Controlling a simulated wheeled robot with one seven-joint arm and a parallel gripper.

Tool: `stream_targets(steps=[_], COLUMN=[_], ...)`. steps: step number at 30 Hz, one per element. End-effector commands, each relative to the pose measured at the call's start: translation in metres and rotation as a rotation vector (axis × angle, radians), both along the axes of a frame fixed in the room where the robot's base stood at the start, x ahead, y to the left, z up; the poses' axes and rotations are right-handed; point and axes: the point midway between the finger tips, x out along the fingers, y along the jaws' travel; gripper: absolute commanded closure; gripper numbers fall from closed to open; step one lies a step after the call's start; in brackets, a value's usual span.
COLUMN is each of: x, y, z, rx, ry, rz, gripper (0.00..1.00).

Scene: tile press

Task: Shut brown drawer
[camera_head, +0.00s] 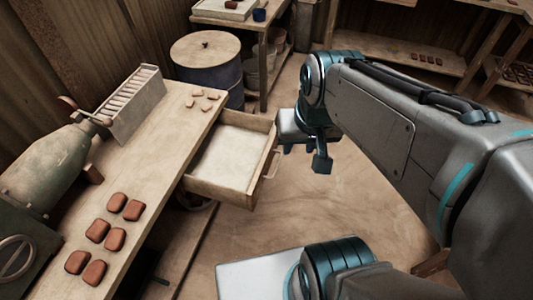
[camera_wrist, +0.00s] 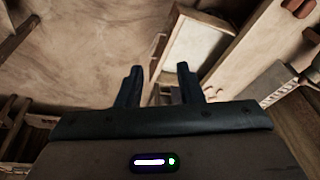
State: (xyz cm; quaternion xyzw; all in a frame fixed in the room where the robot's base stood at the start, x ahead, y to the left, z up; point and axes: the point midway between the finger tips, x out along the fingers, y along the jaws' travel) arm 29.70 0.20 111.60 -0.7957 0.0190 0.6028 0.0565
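The brown drawer (camera_head: 218,189) is pulled out from the side of the wooden workbench (camera_head: 152,150) in the head view, and its pale inner floor looks empty. Its front panel faces right and carries a handle (camera_head: 272,163). My gripper (camera_head: 320,160) is to the right of the drawer front, apart from it in the head view. In the wrist view, the two dark fingers of my gripper (camera_wrist: 158,88) stand apart with nothing visible between them. The open drawer (camera_wrist: 196,42) shows beyond the fingers, upper right of them.
Several reddish tiles (camera_head: 116,239) lie on the workbench, with smaller pieces near its far end. A green press (camera_head: 45,165) and a box of slats (camera_head: 132,103) stand along its left side. A barrel (camera_head: 208,62) stands behind. The floor (camera_head: 300,215) right of the drawer is clear.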

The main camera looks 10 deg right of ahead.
Motion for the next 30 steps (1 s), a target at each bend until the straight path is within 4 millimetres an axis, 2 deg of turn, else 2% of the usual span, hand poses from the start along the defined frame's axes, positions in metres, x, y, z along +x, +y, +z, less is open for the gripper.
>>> stream_targets(steps=[1, 3, 10, 16, 24, 27, 30], x=[0.006, 0.017, 0.06, 0.102, 0.159, 0.176, 0.189], y=[-0.001, -0.001, -0.007, -0.021, -0.059, -0.076, -0.091], z=[-0.025, -0.048, -0.122, -0.188, -0.285, -0.317, -0.34], rx=[0.038, 0.107, 0.35, 0.554, 0.826, 0.917, 0.988], ry=[0.028, 0.067, 0.203, 0.32, 0.484, 0.537, 0.578], rz=[-0.062, -0.169, -0.562, -0.907, -1.37, -1.521, -1.634], gripper=[0.81, 1.0, 1.0, 1.0, 1.0, 1.0, 1.0])
